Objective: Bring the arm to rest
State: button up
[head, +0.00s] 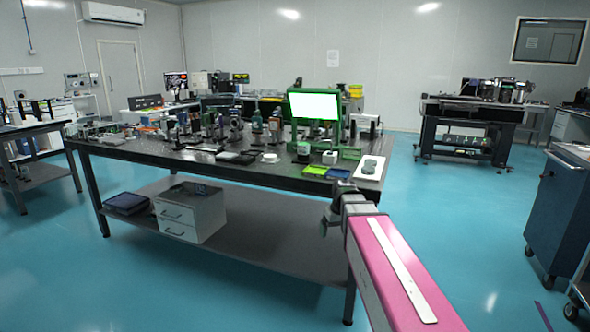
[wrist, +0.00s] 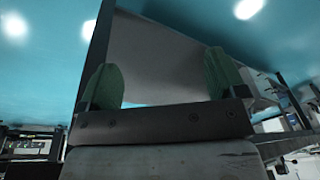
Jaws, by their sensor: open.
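My gripper (wrist: 163,82) shows in the wrist view with its two green fingers wide apart and nothing between them. In the head view, my pink arm reaches up from the lower right. Its dark wrist end is in front of the near right part of the big optical table (head: 265,178), seen against the table's edge and lower shelf. The fingers are not clear in the head view. I cannot tell the exact gap between my gripper and the table.
The table carries optics, a green-framed bright screen (head: 314,105), a yellow-green tray (head: 315,170) and a white tray (head: 370,168). A white drawer unit (head: 190,213) stands on the lower shelf. A blue cabinet (head: 562,215) stands at right. Blue floor (head: 460,215) between is clear.

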jog(key=s+d+f+m+g+h, duration=0.1)
jog(key=s+d+f+m, duration=0.2)
jog(key=s+f, duration=1)
notch_tip(320, 180, down, 3)
jog(key=shift+s+d+r, duration=0.1)
jog(key=shift+s+d, duration=0.15)
jog(key=shift+d, duration=0.35)
dwell(1.3)
